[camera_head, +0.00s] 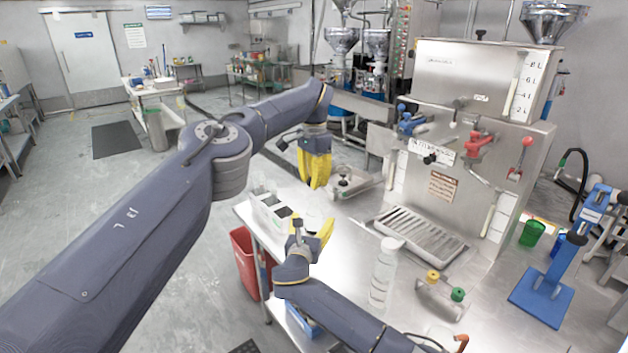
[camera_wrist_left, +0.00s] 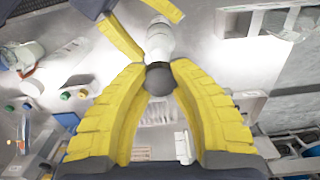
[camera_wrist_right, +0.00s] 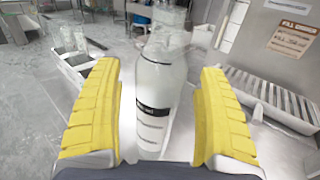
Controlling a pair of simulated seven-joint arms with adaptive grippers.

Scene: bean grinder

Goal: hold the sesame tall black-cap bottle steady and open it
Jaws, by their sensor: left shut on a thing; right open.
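The bottle has a pale body (camera_wrist_left: 159,42) and a round black cap (camera_wrist_left: 160,78) in the left wrist view. My left gripper (camera_head: 315,186) is above it, shut on the cap; its fingertips (camera_wrist_left: 159,66) meet the cap from both sides. In the right wrist view the clear bottle (camera_wrist_right: 160,85) with a dark label band stands between the fingers of my right gripper (camera_wrist_right: 160,88). My right gripper (camera_head: 318,238) is open around the bottle's body, with a visible gap at its right finger. In the head view the bottle is mostly hidden.
A steel machine with a slotted drip tray (camera_head: 420,235) stands to the right. A clear stacked container (camera_head: 383,270) is near the right forearm. A metal divided caddy (camera_head: 270,212) sits at the table's left edge, above a red bin (camera_head: 245,262). A blue stand (camera_head: 545,290) is at right.

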